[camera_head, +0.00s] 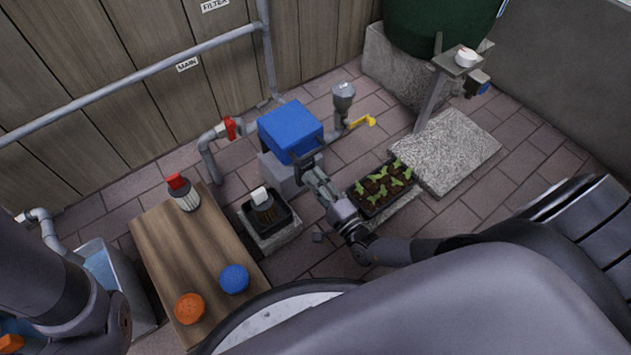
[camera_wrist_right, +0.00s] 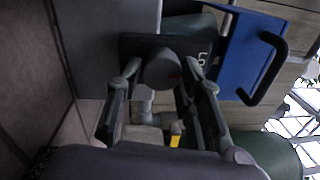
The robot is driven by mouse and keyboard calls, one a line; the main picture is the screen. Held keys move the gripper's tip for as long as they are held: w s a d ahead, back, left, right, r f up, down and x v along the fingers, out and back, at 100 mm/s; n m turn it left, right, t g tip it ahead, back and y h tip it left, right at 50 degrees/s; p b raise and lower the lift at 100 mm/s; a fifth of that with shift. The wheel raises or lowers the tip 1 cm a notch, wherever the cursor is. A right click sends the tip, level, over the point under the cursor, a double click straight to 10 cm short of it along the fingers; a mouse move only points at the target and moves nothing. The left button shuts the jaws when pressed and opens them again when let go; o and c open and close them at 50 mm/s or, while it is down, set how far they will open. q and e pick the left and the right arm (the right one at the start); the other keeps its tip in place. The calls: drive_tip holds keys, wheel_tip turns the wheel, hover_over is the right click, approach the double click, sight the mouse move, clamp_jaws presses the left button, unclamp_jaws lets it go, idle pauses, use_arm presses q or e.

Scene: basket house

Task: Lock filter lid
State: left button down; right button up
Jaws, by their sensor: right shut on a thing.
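The filter box is grey (camera_head: 284,174) with a blue lid (camera_head: 289,128) lying closed on top; I cannot tell whether it is locked. In the right wrist view the blue lid (camera_wrist_right: 237,60) has a dark loop handle (camera_wrist_right: 264,68). My right gripper (camera_head: 309,168) reaches the box's near right side. In the right wrist view, its fingers (camera_wrist_right: 163,82) are closed around a round dark knob (camera_wrist_right: 162,68) in front of a dark plate with a pale mark. The knob is mostly hidden by the gripper in the head view. My left gripper is out of view; only arm parts show at lower left.
A seedling tray (camera_head: 381,188) lies close right of my right gripper. A black tray with a filter cartridge (camera_head: 263,207) stands left of it. A wooden table (camera_head: 200,246) holds a red-topped cartridge, a blue item and an orange item. A yellow-handled valve (camera_head: 361,121) is behind.

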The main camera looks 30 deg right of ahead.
idle(0.3)
drive_tip(key=o, duration=0.9)
drive_tip(key=shift+o, duration=1.3)
drive_tip(key=s+d+f, duration=0.1)
drive_tip(key=s, duration=1.1)
drive_tip(key=shift+d, duration=0.15)
drive_tip(key=shift+w, duration=0.1)
